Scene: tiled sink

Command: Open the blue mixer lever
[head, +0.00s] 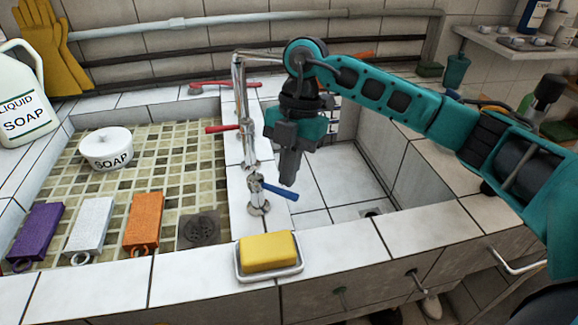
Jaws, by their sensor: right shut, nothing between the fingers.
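The blue mixer lever (279,191) sits on a chrome mixer body (257,193) on the tiled divider between the two basins. The lever points to the right and slightly down, toward the right basin. My right gripper (288,182) hangs fingers down just above and behind the blue lever. Its fingers are shut and empty. In this view the fingertips overlap close to the lever; I cannot tell whether they touch it. My left gripper is not in view.
A yellow sponge (268,252) in a white dish (270,276) is in front of the mixer. The left basin (140,180) has a soap pot (106,148) and purple, white and orange blocks. The right basin (335,175) looks empty.

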